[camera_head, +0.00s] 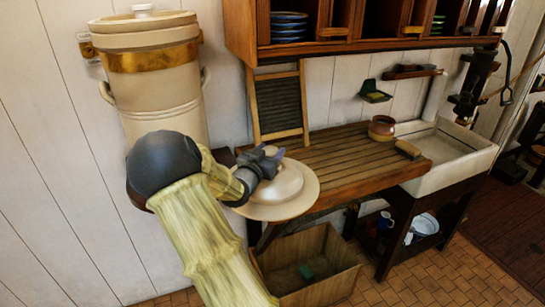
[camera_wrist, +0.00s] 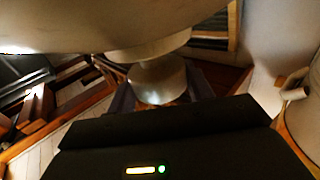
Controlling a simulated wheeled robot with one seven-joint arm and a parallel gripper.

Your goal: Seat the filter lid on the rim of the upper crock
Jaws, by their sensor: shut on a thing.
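The filter lid (camera_head: 300,195) is a wide cream disc with a raised domed middle. My gripper (camera_head: 268,159) is shut on its knob, which the fingers partly hide in the head view. The lid is held in the air, roughly level, before the left end of the draining board. In the wrist view the pale round knob (camera_wrist: 157,80) sits between the dark fingers, with the lid's broad underlit surface (camera_wrist: 90,25) above. The upper crock (camera_head: 150,82), cream with a brass band, stands upper left, apart from the lid. A small white piece (camera_head: 143,10) shows at its top.
A slatted wooden draining board (camera_head: 335,160) and white sink (camera_head: 455,150) lie to the right. A brown pot (camera_head: 382,127) and brush (camera_head: 408,150) stand there. A washboard (camera_head: 279,103) leans on the wall beneath the shelf (camera_head: 350,45). A wooden crate (camera_head: 335,285) is on the floor.

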